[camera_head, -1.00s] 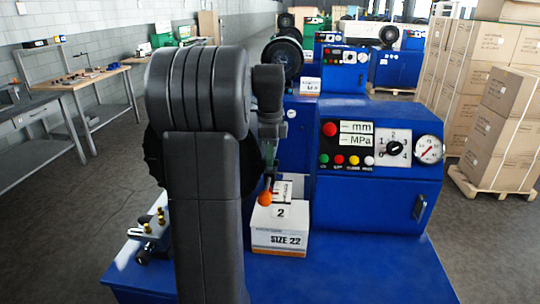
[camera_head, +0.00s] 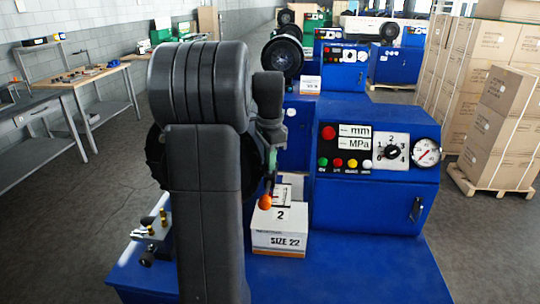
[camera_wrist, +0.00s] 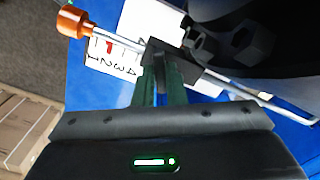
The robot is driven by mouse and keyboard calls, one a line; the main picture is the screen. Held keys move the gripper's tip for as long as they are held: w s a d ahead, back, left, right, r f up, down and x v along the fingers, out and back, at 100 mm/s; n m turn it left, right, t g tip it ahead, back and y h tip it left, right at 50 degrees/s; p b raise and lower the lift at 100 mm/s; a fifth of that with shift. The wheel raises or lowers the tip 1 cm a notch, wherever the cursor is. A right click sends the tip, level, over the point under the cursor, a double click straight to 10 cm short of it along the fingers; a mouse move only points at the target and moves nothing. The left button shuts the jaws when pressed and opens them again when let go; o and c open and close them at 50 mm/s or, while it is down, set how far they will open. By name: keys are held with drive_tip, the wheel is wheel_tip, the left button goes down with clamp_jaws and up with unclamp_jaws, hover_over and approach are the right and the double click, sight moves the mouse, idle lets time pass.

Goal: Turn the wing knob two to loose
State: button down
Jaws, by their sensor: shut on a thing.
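The dark wing knob (camera_wrist: 158,62) sits on a black clamp block (camera_wrist: 192,68) in the wrist view. The block is on a thin metal rod (camera_wrist: 118,42) with an orange end (camera_wrist: 72,20). My gripper (camera_wrist: 160,78) has its green fingers shut on the wing of the knob. In the head view my arm hides most of this; a green finger of my gripper (camera_head: 272,158) and the orange end (camera_head: 265,202) show to its right. The knob itself cannot be made out in the head view.
A white SIZE 22 box (camera_head: 279,241) stands on the blue machine bed (camera_head: 360,275). The blue control panel (camera_head: 375,165) with buttons and a gauge is to the right. Numbered white scale (camera_wrist: 112,52) lies behind the rod. Brass fittings (camera_head: 152,225) stand at the left.

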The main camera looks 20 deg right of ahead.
drive_tip(key=n+p, duration=0.1)
drive_tip(key=n, duration=1.1)
idle(0.5)
drive_tip(key=c, duration=1.5)
unclamp_jaws()
drive_tip(key=shift+r, duration=0.1)
wheel_tip(320, 180, up, 14)
drive_tip(key=shift+f+b, duration=0.15)
drive_tip(key=shift+b, duration=0.4)
